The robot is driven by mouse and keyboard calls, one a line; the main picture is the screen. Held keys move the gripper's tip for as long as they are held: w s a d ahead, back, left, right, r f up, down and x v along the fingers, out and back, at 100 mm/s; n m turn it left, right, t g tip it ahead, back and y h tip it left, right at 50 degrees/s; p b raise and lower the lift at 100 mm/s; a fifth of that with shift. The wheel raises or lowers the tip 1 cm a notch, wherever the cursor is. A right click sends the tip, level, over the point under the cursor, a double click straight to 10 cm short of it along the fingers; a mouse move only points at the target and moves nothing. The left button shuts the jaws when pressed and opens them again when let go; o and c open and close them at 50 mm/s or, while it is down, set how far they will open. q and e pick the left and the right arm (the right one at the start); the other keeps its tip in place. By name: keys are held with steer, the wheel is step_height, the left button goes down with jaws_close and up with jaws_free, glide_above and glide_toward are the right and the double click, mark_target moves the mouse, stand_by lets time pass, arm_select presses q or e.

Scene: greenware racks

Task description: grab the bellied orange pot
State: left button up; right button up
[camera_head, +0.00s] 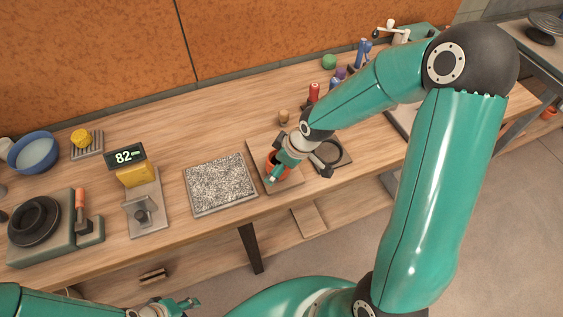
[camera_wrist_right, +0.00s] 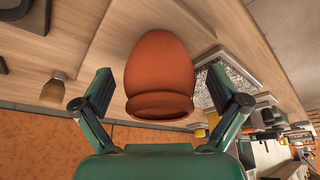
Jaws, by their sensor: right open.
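The bellied orange pot (camera_wrist_right: 159,65) sits between the two open fingers of my right gripper (camera_wrist_right: 162,92) in the right wrist view, with a visible gap on each side. In the head view the pot (camera_head: 271,162) is mostly hidden behind my right gripper (camera_head: 271,172), which is at a wooden board (camera_head: 256,153) on the workbench. My left gripper (camera_head: 172,307) is at the bottom edge of the head view, low and away from the bench top, and too small to tell its jaws.
A tray of grey granules (camera_head: 220,184) lies left of the pot. A small wooden-topped item (camera_head: 284,116) stands behind.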

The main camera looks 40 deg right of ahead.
steer(key=shift+w+f, duration=0.1)
steer(key=shift+f, duration=0.1)
steer(key=c, duration=1.4)
steer(key=shift+o, duration=0.2)
steer(key=shift+r, duration=0.15)
